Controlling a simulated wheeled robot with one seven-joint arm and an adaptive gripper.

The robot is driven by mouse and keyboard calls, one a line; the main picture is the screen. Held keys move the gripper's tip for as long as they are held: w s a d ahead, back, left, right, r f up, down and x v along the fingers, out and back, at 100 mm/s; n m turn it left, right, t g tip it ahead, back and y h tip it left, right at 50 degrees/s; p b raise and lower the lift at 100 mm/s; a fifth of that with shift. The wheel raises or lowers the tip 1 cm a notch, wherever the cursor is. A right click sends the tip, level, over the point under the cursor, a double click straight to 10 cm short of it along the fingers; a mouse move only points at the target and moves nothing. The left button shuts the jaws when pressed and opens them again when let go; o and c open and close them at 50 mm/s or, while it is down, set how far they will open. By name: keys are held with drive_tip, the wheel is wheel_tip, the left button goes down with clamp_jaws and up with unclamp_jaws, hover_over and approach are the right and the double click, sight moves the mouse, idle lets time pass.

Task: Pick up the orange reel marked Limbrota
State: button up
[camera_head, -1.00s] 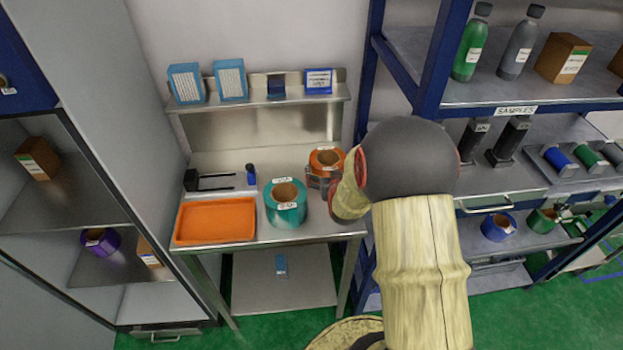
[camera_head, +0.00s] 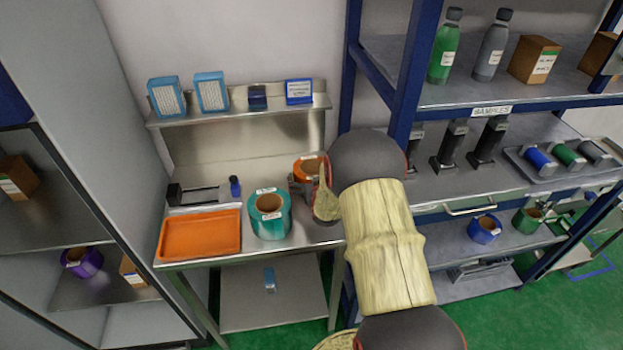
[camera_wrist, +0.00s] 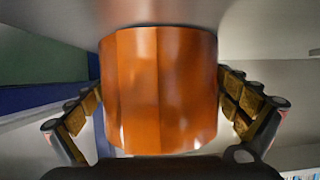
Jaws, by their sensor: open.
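The orange reel (camera_head: 306,168) stands on the steel table at its right back, partly hidden behind my arm in the head view. In the wrist view the orange reel (camera_wrist: 160,90) fills the middle of the picture. My gripper (camera_wrist: 162,112) has one finger on each side of it, and the fingers are open. I cannot tell whether either finger touches the reel. The gripper (camera_head: 304,186) is mostly hidden by my arm in the head view. No marking on the reel can be read.
A teal reel (camera_head: 269,214) stands close to the left of the orange one. An orange tray (camera_head: 200,234) lies at the table's left front. A blue shelf post (camera_head: 410,75) rises to the right.

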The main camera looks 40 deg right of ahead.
drive_tip(key=c, duration=0.3)
drive_tip(key=c, duration=1.5)
drive_tip(key=shift+w+d+r, duration=0.1)
drive_tip(key=shift+r, duration=0.1)
drive_tip(key=shift+c, duration=0.2)
